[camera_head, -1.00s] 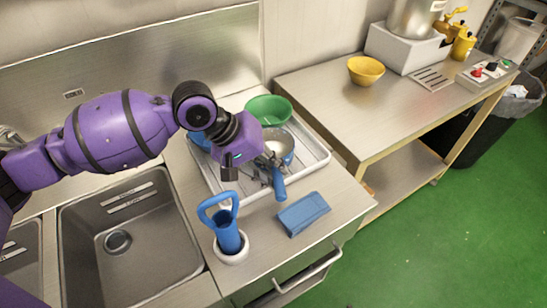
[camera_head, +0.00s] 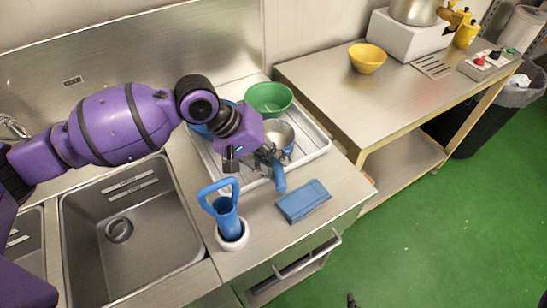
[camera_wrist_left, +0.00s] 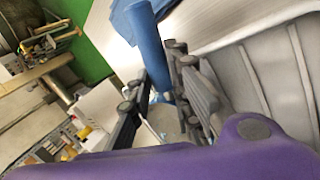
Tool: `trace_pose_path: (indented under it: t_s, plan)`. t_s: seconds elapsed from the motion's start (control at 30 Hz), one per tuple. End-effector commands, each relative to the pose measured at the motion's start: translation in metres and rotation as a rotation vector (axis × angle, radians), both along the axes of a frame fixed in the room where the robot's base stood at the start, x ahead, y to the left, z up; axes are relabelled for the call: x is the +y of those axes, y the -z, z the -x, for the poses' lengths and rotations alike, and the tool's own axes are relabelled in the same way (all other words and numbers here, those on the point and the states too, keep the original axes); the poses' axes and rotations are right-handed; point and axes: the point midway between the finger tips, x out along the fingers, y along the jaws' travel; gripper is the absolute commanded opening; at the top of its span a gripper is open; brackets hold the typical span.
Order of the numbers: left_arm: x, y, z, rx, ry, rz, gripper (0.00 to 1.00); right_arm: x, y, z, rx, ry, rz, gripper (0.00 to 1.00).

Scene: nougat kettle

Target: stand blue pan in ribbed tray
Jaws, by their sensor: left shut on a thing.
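A silver pan with a blue outside (camera_head: 282,138) is at the ribbed tray's right part, its bowl partly hidden behind my left gripper. Its blue handle (camera_head: 279,178) points toward the front, past the tray's front edge. My left gripper (camera_head: 267,158) is shut on the handle near the bowl. In the left wrist view the blue handle (camera_wrist_left: 151,45) runs between the two dark fingers. The white ribbed tray (camera_head: 319,148) lies on the steel counter. I cannot tell whether the pan touches it. My right gripper is not in view.
A green bowl (camera_head: 269,97) is at the tray's back, and a blue item (camera_head: 200,130) is partly hidden behind my arm. A blue brush in a white holder (camera_head: 232,236) and a folded blue cloth (camera_head: 303,201) are in front. A sink (camera_head: 130,235) is left.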

Motion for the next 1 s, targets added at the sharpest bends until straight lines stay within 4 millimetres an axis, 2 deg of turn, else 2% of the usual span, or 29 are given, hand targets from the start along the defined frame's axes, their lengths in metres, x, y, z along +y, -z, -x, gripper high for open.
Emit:
trace_pose_path:
  t_s: [0.27,0.3,0.43,0.63,0.77,0.87,1.0]
  plan:
    - [-0.001,0.004,-0.001,-0.003,0.000,0.003,0.00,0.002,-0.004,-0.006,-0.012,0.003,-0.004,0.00]
    - [-0.001,0.003,-0.001,-0.004,0.000,0.002,0.23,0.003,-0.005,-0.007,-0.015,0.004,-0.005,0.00]
    - [0.000,0.004,-0.001,-0.003,0.000,0.002,0.40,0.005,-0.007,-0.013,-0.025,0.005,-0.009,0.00]
    - [0.000,0.005,0.000,-0.001,-0.001,0.001,0.40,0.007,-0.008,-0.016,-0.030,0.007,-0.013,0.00]
    - [0.002,0.005,0.000,0.002,0.000,-0.002,0.40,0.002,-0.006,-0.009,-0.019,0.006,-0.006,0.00]
    - [0.007,-0.003,0.001,-0.001,-0.002,-0.002,0.40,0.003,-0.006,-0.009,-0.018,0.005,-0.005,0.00]
    - [0.021,-0.024,0.003,-0.003,-0.002,-0.002,0.40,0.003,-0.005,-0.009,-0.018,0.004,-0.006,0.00]
